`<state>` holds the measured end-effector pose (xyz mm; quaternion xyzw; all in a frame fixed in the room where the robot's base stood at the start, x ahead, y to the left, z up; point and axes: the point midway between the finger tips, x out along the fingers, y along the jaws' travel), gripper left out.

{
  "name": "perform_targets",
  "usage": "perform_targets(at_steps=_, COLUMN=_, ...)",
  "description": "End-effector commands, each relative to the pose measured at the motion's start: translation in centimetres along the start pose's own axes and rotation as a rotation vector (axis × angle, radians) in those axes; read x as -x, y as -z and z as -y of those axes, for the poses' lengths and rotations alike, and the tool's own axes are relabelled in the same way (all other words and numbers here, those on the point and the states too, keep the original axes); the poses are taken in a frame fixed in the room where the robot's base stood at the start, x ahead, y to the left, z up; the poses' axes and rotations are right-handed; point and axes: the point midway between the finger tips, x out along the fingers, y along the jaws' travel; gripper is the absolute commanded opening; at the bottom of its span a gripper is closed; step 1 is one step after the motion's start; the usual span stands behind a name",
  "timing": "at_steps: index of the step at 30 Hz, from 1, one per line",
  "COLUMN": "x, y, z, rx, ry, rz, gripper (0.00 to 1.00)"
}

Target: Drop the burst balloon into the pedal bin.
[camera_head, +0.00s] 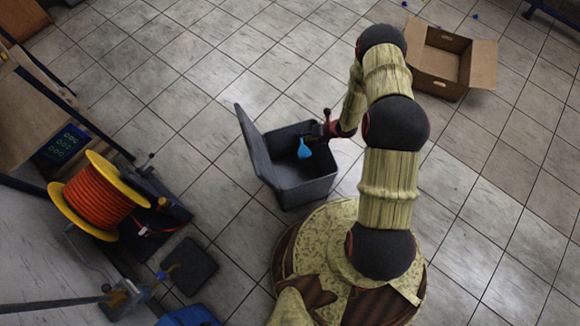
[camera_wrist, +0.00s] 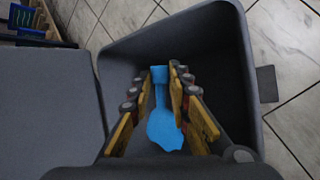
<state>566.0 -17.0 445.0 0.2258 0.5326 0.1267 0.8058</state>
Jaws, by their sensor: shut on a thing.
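The burst balloon (camera_head: 304,150) is a limp blue piece hanging from my gripper (camera_head: 318,130) over the pedal bin. In the wrist view the blue balloon (camera_wrist: 165,125) shows between the yellow fingers of my gripper (camera_wrist: 163,112), with the dark inside of the bin behind it. The pedal bin (camera_head: 318,190) is dark grey, and its lid (camera_head: 257,145) stands open on the left. In the wrist view the bin's rim (camera_wrist: 165,22) surrounds the fingers and the lid (camera_wrist: 50,95) lies to the left. The balloon's exact height against the rim is hard to tell.
An open cardboard box (camera_head: 440,62) stands on the tiled floor at the upper right. An orange cable reel with yellow flanges (camera_head: 97,195) is at the left, by the bench. A dark flat pad (camera_head: 188,266) lies lower left.

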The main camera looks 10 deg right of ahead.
Motion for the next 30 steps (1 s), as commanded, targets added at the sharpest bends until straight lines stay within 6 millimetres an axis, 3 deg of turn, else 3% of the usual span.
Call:
perform_targets(at_steps=5, x=0.1, y=-0.1, z=0.0, rx=0.001, ry=0.000, rz=0.001, gripper=0.10)
perform_targets(at_steps=6, x=0.1, y=-0.1, z=0.0, rx=0.001, ry=0.000, rz=0.001, gripper=0.21)
perform_targets(at_steps=16, x=0.1, y=0.0, z=-0.1, rx=0.001, ry=0.000, rz=0.000, gripper=0.40)
perform_targets(at_steps=26, x=0.2, y=-0.1, z=0.0, rx=0.001, ry=0.000, rz=0.000, gripper=0.40)
perform_targets(at_steps=30, x=1.4, y=-0.2, z=0.0, rx=0.001, ry=0.000, rz=0.002, gripper=0.40)
